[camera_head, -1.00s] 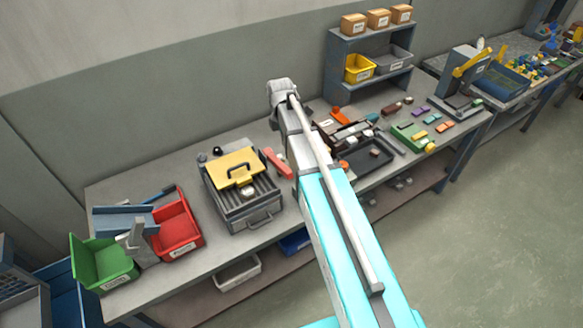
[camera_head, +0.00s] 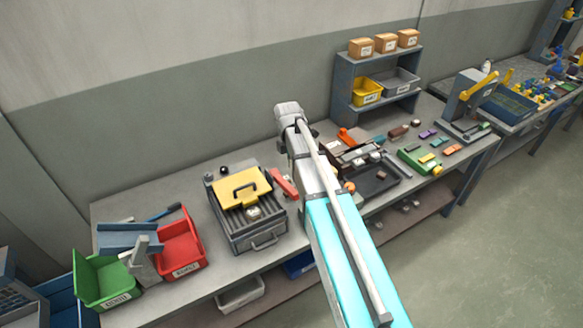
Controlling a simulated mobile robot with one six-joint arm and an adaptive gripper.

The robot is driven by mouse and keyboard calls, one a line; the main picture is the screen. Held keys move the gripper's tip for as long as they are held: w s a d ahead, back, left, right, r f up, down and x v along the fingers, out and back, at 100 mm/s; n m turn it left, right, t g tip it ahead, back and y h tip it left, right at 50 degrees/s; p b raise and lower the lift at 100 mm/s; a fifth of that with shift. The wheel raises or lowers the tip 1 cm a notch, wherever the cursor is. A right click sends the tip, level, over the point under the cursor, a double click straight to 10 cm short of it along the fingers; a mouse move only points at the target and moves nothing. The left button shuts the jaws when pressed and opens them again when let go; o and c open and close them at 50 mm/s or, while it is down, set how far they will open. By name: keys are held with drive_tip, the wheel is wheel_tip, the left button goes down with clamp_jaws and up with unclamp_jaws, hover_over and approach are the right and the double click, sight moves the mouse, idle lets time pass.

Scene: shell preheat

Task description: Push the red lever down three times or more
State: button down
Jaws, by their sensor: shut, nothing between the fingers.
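The red lever (camera_head: 284,184) is a short red bar just right of a grey ribbed heater box (camera_head: 258,236) on the bench. It slants, with its upper left end near the box's back corner and its lower right end close to my arm. A yellow plate with a dark handle (camera_head: 240,188) lies on top of the box, with a small pale object (camera_head: 253,212) in front of it. My arm reaches over the bench just right of the lever. My gripper is hidden behind the arm, so contact with the lever cannot be seen.
Green (camera_head: 103,284) and red (camera_head: 181,248) bins stand at the left. Right of my arm are a dark tray (camera_head: 374,180), a green tray (camera_head: 419,162) and small loose parts. A shelf (camera_head: 343,95) with boxes stands behind.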

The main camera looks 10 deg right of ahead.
sight(294, 192)
drive_tip(key=shift+s+d+f+b, duration=0.1)
drive_tip(key=shift+s+f+b, duration=0.15)
drive_tip(key=shift+f+b, duration=1.9)
drive_tip(key=shift+s+d+f+b, duration=0.1)
drive_tip(key=shift+s+f+b, duration=0.15)
drive_tip(key=shift+f+b, duration=1.85)
drive_tip(key=shift+s+d+f+b, duration=0.1)
drive_tip(key=shift+s+f+b, duration=0.15)
drive_tip(key=shift+f+b, duration=1.85)
drive_tip(key=shift+f, duration=0.1)
